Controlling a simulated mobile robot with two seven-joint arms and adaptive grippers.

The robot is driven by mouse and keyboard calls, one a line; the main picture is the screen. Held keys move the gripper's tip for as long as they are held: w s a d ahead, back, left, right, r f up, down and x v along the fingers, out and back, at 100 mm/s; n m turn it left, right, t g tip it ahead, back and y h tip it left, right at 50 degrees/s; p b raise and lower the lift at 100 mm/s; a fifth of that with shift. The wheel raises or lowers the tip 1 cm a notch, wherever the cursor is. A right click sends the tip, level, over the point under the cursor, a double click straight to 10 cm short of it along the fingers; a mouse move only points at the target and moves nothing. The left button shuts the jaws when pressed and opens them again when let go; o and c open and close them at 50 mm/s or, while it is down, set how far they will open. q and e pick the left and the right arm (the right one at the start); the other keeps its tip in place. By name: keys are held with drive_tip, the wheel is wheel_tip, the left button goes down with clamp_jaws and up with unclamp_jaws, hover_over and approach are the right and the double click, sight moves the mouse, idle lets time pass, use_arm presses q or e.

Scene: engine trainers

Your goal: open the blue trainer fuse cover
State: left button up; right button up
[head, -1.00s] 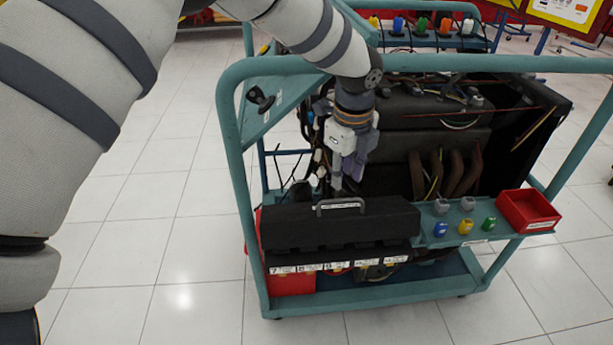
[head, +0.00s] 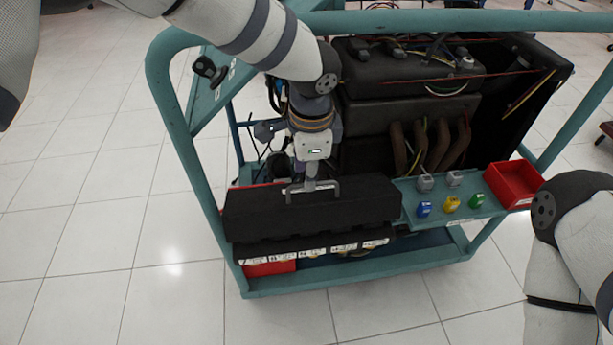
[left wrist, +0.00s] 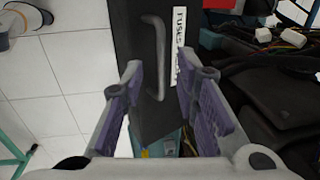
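The fuse cover (head: 365,205) is a long black box lid at the front of the teal-framed trainer, and it is closed. A grey bar handle (head: 289,193) stands on it. My left gripper (head: 311,184) points down at this handle. In the left wrist view the handle (left wrist: 159,55) lies in line with the gap between my open left fingers (left wrist: 158,68), beside a white "FUSES" label (left wrist: 180,45). I cannot tell whether the fingers touch it. My right arm shows at the right edge of the head view, but its gripper is out of view.
A teal shelf (head: 408,189) beside the cover carries several coloured fuses and a red bin (head: 515,184). The black engine block (head: 405,120) is behind. Teal rails (head: 160,110) frame the cart. Fuse labels (head: 330,250) line the front below the cover. Tiled floor in front is clear.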

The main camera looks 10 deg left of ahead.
sight(306, 193)
use_arm(q)
drive_tip(key=shift+w+a+f, duration=0.1)
drive_tip(key=shift+w+f, duration=0.05)
drive_tip(key=shift+f, duration=0.5)
drive_tip(key=shift+w+f, duration=0.1)
drive_tip(key=shift+f, duration=0.55)
clamp_jaws()
drive_tip(key=shift+w+a+r, duration=0.15)
drive_tip(key=shift+w, duration=0.3)
drive_tip(key=shift+w+a+r, duration=0.1)
drive_tip(key=shift+w+a, duration=0.05)
drive_tip(key=shift+w, duration=0.3)
unclamp_jaws()
